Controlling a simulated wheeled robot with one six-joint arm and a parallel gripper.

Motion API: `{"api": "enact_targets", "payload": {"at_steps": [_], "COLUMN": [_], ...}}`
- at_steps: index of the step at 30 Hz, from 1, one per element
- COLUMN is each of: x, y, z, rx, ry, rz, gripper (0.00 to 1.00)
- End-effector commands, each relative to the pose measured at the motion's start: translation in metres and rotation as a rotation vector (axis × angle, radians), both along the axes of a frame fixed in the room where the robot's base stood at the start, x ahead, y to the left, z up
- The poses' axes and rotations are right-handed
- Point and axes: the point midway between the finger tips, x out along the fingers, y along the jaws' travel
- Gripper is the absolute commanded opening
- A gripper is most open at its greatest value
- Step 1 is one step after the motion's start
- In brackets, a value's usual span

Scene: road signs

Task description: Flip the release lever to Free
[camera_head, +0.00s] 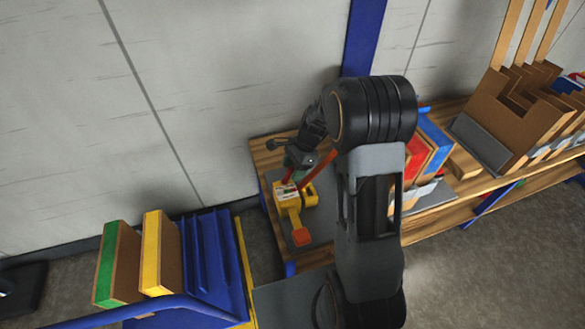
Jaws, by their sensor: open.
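A yellow device (298,197) sits on a dark grey mat at the left end of the wooden bench. It has a white label with small markings that I cannot read. An orange-red bar (319,169) slants up to the right from it, and a yellow arm with an orange end (302,237) points toward the front. A short red part (287,176) stands at its back. I cannot tell for sure which of these is the release lever. My gripper (293,160) is open, just above and behind the device; whether it touches the red part is unclear.
My arm hides part of the bench (440,222). Brown slotted racks (520,110) and red and blue boards (428,145) stand to the right. A blue rack (205,265) with yellow- and green-edged boards is at lower left. The wall (220,70) and blue post (362,38) are close behind.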

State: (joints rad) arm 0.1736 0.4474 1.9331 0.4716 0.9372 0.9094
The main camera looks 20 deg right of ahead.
Motion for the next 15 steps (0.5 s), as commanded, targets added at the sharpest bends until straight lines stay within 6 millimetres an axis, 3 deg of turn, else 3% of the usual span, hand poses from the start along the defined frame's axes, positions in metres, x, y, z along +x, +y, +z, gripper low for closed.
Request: {"api": "enact_targets", "payload": {"at_steps": [4,15], "x": [0.0,0.0], "y": [0.0,-0.0001], "z": [0.0001,0.0003], "rx": [0.0,0.0], "ry": [0.0,0.0], "rz": [0.0,0.0], "gripper": [0.55,0.19]}}
